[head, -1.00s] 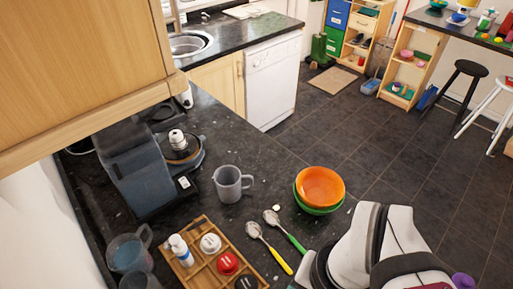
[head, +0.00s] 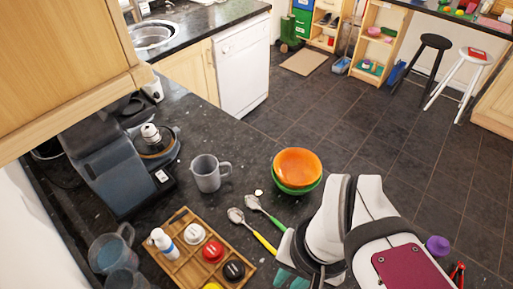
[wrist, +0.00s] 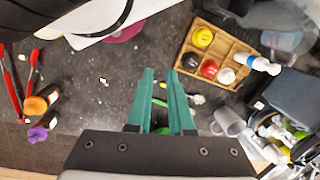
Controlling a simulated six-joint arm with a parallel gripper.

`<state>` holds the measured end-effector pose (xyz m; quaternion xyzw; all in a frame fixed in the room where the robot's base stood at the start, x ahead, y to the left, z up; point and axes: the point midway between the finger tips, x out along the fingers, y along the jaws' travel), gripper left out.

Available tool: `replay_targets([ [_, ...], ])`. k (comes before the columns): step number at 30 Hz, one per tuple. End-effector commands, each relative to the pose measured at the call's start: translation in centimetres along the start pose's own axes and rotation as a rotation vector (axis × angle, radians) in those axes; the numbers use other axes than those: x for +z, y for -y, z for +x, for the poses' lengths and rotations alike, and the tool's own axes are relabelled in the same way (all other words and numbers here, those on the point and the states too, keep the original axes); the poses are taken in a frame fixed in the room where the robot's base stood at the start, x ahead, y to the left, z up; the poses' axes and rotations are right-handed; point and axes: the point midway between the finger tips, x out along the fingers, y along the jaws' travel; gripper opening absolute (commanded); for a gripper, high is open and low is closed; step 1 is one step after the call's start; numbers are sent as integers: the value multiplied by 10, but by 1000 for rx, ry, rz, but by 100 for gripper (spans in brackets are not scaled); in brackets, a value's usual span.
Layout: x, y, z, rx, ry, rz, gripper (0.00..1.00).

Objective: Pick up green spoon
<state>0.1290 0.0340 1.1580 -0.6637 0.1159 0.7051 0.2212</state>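The green spoon (head: 254,203) lies on the dark granite counter, its metal bowl pointing up-left and its green handle running down-right to my arm, which hides its end. A yellow-handled spoon (head: 237,216) lies beside it on the left. My gripper (head: 290,280) shows teal fingers low in the head view, below the handles. In the wrist view my gripper (wrist: 162,85) is open, fingers apart. Something green shows in the gap; I cannot tell whether it is the spoon handle or a bowl. No grip on anything is visible.
A wooden tray (head: 181,212) with several lidded pots stands left of the spoons. A grey mug (head: 207,174) is behind them. Orange and green stacked bowls (head: 298,168) stand to the right near the counter edge. A coffee machine (head: 108,170) is at the left.

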Motion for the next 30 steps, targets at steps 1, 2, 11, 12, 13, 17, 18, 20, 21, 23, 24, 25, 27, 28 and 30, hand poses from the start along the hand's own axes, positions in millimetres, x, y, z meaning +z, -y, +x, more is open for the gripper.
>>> replay_targets([
  [1, 0, 0, 0, 0, 0, 0, 18],
  [2, 0, 0, 0, 0, 0, 0, 18],
  [11, -42, 7, 4, 95, -36, -259, 18],
  [12, -65, 14, 9, 144, -55, -411, 18],
  [13, -82, 21, 14, 179, -69, -530, 18],
  [17, -140, 55, 39, 295, -105, -969, 18],
  [18, -151, 64, 46, 315, -111, -1059, 18],
  [20, -161, 72, 55, 335, -115, -1148, 18],
  [21, -165, 74, 61, 342, -115, -1177, 18],
  [23, -169, 72, 74, 344, -115, -1189, 18],
  [24, -171, 68, 85, 343, -111, -1187, 18],
  [25, -174, 66, 94, 344, -110, -1185, 18],
  [27, -179, 62, 114, 343, -110, -1184, 18],
  [28, -182, 60, 121, 344, -111, -1183, 18],
  [30, -186, 57, 137, 342, -112, -1182, 18],
])
